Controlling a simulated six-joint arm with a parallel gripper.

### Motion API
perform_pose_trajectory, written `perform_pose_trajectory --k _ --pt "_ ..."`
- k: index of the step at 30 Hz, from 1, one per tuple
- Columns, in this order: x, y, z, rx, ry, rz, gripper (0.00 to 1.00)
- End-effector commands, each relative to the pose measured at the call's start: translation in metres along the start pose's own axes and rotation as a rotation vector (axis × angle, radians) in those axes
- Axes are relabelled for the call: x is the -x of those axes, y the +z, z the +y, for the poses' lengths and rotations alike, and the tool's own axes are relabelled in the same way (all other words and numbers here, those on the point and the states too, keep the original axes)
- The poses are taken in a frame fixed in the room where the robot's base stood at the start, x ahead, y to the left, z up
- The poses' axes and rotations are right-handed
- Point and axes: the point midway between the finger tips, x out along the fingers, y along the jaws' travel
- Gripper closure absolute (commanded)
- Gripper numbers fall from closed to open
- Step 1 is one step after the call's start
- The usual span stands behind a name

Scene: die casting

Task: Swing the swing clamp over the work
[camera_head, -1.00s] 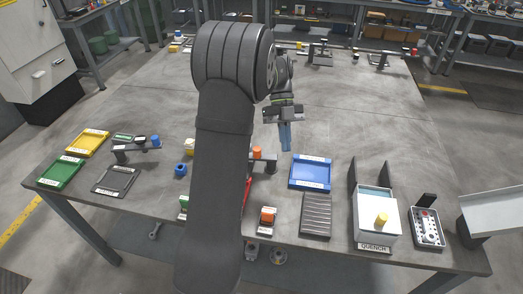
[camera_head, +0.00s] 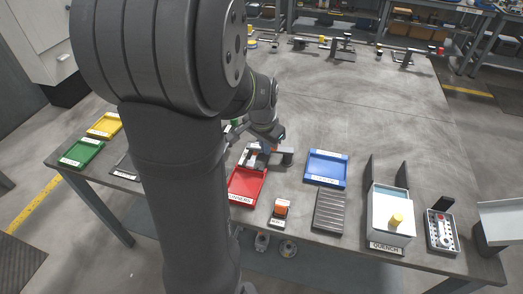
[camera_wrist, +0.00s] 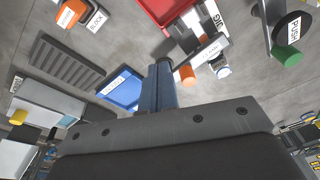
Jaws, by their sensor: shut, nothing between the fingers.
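In the wrist view my gripper's blue fingers (camera_wrist: 160,65) are together and empty, just beside the orange knob. I cannot tell whether they touch it. A white label reading JIG (camera_wrist: 214,16) lies by the bar; the work itself is not clear.
The red tray (camera_head: 246,186) is in front and the blue tray (camera_head: 326,168) to the right. A fixture with a green knob (camera_wrist: 287,56) and a PUSH label is nearby. The ribbed rack (camera_head: 330,211) and quench tank (camera_head: 390,215) stand further right.

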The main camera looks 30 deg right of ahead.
Motion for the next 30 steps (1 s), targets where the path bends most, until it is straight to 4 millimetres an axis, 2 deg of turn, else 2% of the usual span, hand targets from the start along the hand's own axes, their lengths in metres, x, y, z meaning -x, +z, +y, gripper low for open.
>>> perform_pose_trajectory --k 3,10,17,30 --pt "0.004 0.011 -0.005 0.220 -0.055 0.075 1.00" --pt "0.008 0.023 -0.010 0.490 -0.097 0.183 1.00" --pt "0.002 0.023 -0.012 0.540 -0.100 0.202 1.00" --pt "-0.057 0.014 -0.020 0.537 -0.099 0.197 1.00"
